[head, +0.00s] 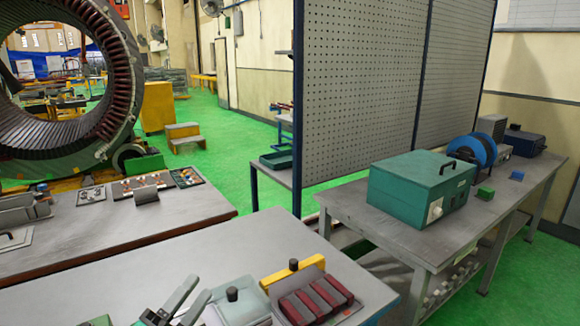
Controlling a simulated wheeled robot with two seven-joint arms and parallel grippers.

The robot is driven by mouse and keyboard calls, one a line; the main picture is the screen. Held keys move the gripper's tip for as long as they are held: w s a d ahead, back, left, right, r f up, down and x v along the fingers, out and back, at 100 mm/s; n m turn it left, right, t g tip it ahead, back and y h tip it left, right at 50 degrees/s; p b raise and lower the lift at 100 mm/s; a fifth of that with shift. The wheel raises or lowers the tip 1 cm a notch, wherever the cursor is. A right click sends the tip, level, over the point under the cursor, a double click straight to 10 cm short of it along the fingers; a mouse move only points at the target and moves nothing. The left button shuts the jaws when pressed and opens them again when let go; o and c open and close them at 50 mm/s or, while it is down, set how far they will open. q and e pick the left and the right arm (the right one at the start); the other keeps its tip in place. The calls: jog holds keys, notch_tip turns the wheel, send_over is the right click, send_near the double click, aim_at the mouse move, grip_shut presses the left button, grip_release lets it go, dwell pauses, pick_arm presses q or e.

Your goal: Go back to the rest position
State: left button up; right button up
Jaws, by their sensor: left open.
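My left gripper (201,287) shows at the bottom edge of the head view, left of the middle. Its two fingers point up and to the right, with a gap between them and nothing seen in the gap. It is over the near grey table (190,262), just left of a grey-green block with a black knob (240,305). I cannot tell whether they touch. The rest of the left arm is cut off by the frame. My right gripper is not in view.
A holder with dark red bars (318,298) and a yellow part with a black knob (290,271) lie right of the gripper. A teal box (420,190) stands on the right bench. A large stator (125,85) stands back left. The near table's far left part is bare.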

pick_arm(q)
jog(key=s+a+f+n+g+y, duration=0.25)
jog(key=a+f+n+y, duration=0.25)
jog(key=f+n+y, duration=0.3)
jog(key=s+a+f+n+g+y, duration=0.2)
jog(key=a+f+n+g+y, duration=0.3)
jog(key=f+n, duration=0.55)
jog(key=s+f+n, duration=0.1)
jog(key=s+f, duration=0.1)
jog(key=s+f+g, duration=0.1)
jog(key=s+f, duration=0.1)
jog(key=s+d+f+n+g, duration=0.1)
jog(key=s+f, duration=0.1)
jog(key=shift+s+n+g+y, duration=0.25)
jog(key=shift+s+n+y, duration=0.05)
jog(key=shift+s+n, duration=0.05)
jog(key=s+d+f+n+g+h, duration=0.25)
jog(key=s+f+g, duration=0.4)
jog(key=s, duration=0.55)
notch_tip(320, 180, down, 30)
jog(key=s+a+f+g, duration=0.2)
jog(key=s+f, duration=1.7)
jog(key=f, duration=0.1)
jog(key=shift+s+a+f+m+y, duration=0.25)
jog(key=shift+s+a+m+y, duration=0.1)
jog(key=shift+a+m, duration=0.1)
